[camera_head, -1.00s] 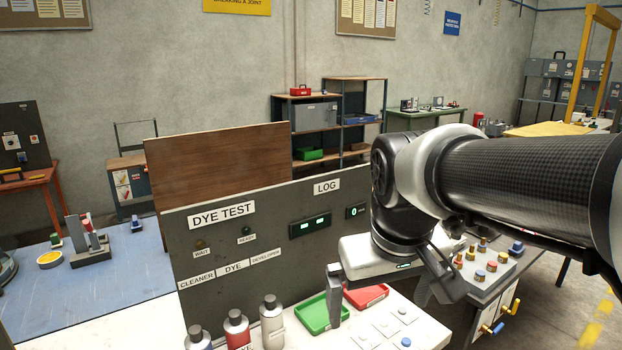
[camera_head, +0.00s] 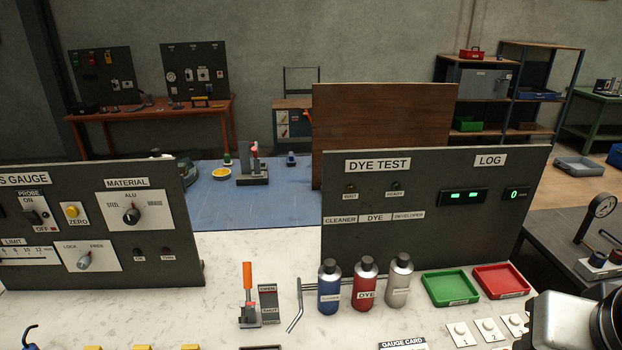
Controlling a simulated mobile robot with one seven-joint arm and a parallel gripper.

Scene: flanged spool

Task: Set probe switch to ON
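The probe switch (camera_head: 36,216) is on a small white plate on the dark gauge panel (camera_head: 150,240) at the left edge. Its plate reads PROBE at the top, ON above the dark lever and OFF below it. The lever is too small to tell clearly which way it is set. Only a piece of my arm shows at the bottom right corner, far from the switch. My gripper is not in view.
The same panel carries a yellow ZERO button (camera_head: 72,211), a material knob (camera_head: 131,214) and a lock knob (camera_head: 84,261). An orange-handled lever (camera_head: 248,280), a bent rod (camera_head: 297,307) and bottles (camera_head: 365,285) stand in front. White counter (camera_head: 250,237) lies bare between the panels.

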